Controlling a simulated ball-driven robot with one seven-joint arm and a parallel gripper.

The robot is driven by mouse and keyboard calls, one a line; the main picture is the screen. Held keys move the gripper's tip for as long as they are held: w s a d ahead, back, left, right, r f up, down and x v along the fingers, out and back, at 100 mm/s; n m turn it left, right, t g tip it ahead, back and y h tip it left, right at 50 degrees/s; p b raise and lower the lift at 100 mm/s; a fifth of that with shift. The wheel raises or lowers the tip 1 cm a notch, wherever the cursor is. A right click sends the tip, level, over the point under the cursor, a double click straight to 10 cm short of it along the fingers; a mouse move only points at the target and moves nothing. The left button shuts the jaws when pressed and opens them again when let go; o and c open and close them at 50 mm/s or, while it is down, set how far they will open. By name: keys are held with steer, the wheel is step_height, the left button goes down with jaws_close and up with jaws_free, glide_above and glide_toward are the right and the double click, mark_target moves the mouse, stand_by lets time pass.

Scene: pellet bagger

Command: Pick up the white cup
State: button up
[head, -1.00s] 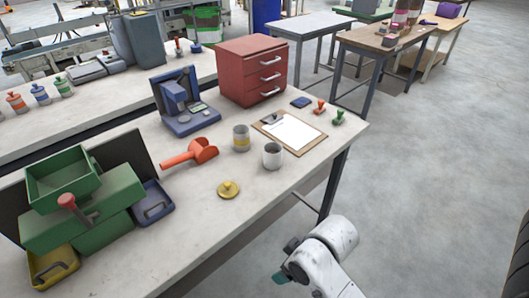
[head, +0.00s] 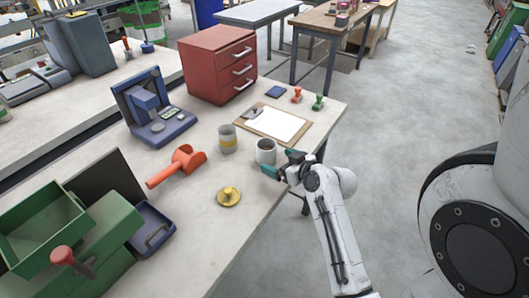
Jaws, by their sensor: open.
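The white cup (head: 265,152) stands upright on the light workbench (head: 222,225), near its right edge. My gripper (head: 280,163), with teal fingertips, is open just to the right of the cup and partly overlaps its lower right side in the picture. I cannot tell whether a fingertip touches the cup.
A red drawer cabinet (head: 217,62) stands at the back.

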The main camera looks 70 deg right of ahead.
mark_target(273, 157)
steer(key=p+x, duration=0.1)
steer(key=x, duration=0.4)
steer(key=shift+w+d+r, duration=0.1)
steer(key=shift+w+d, duration=0.1)
steer(key=shift+d, duration=0.05)
steer(key=shift+w+d+f, duration=0.3)
steer(key=shift+w+f, duration=0.05)
steer(key=shift+w, duration=0.15)
steer(key=c, duration=1.1)
steer(key=shift+r, duration=0.1)
